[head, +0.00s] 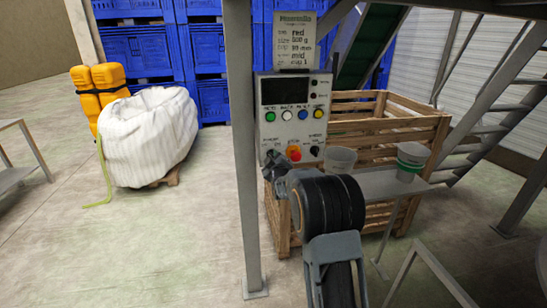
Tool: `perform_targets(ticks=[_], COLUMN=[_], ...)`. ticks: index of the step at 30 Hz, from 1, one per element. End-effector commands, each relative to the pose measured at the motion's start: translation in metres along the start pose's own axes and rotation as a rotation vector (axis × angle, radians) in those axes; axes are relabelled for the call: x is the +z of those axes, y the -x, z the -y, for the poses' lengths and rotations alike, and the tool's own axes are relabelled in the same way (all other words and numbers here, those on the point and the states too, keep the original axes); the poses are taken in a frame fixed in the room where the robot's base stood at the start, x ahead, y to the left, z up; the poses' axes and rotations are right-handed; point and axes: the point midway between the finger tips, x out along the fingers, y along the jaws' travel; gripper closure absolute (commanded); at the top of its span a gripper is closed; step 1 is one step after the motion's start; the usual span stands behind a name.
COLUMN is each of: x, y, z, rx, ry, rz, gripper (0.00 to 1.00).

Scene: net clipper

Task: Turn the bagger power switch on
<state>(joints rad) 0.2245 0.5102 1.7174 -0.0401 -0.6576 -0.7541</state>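The bagger's grey control panel (292,95) hangs beside the grey post. It has a dark screen (286,90), a row of coloured buttons, a red stop button (294,154) and a black knob (314,151) at lower right. A second dark knob (270,155) is at lower left under a small label too blurred to read; I cannot be sure which is the power switch. My gripper (275,163) is at the panel's lower left, overlapping that knob's area. Whether it touches the knob is unclear. My wrist hides part of the view, and the finger gap does not show.
A grey post (242,200) stands just left of the panel. A wooden crate (400,118) is behind. A small shelf (385,184) holds a clear tub (341,159) and a green-banded cup (410,160), right of my gripper.

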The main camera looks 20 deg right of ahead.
Motion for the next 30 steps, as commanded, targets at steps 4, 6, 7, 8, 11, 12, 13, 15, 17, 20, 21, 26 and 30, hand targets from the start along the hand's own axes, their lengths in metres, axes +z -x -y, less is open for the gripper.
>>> perform_targets(ticks=[4,6,7,8,11,12,13,15,17,20,21,26,30], x=[0.0001,0.0003,0.0003,0.0003,0.0003,0.0003,0.0003,0.0003,0.0003,0.0003,0.0003,0.0003,0.0023], y=[-0.0067,-0.0079,-0.0081,-0.0082,-0.0082,-0.0082,-0.0081,-0.0081,-0.008,-0.008,-0.008,-0.0079,-0.0085], z=[0.0003,0.0005,0.0004,0.0004,0.0003,0.0003,0.0003,0.0002,0.0002,0.0001,0.0001,0.0,-0.002], rx=[-0.001,-0.001,-0.001,-0.001,0.0,0.0,0.0,0.0,0.0,0.0,0.0,0.0,0.001], ry=[0.0,0.0,0.0,0.0,0.0,0.0,0.0,0.0,0.0,0.0,0.0,0.0,-0.001], rz=[0.001,0.001,0.001,0.001,0.001,0.001,0.001,0.001,0.001,0.001,0.001,0.001,0.001], gripper=[0.63,0.63,0.63,0.63,0.63,0.63,0.63,0.68,0.73,0.83,0.87,1.0,1.0])
